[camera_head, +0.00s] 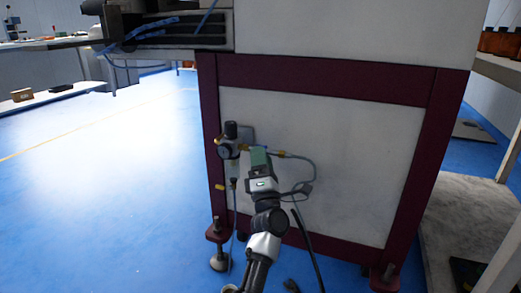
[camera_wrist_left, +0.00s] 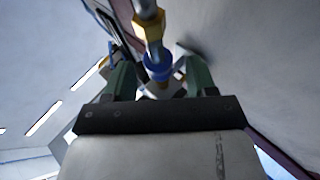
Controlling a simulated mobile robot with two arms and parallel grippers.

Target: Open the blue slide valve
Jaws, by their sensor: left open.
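The blue slide valve (camera_wrist_left: 158,68) shows in the left wrist view as a blue ring on a pipe line, with a brass fitting (camera_wrist_left: 148,24) above it in the picture. My left gripper (camera_wrist_left: 157,74) has green fingers, which stand apart, one on each side of the blue ring. I cannot tell whether either finger touches it. In the head view my left gripper (camera_head: 260,157) is in front of the machine's panel, just right of the air regulator (camera_head: 229,145). There the blue ring is hidden behind the gripper. My right gripper is not in view.
The machine cabinet (camera_head: 340,150) has a pale panel in a dark red frame. A thin grey hose (camera_head: 314,170) loops out right of my gripper, close to the panel. Blue floor (camera_head: 100,200) is clear on the left. A bench (camera_head: 470,210) stands at the right.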

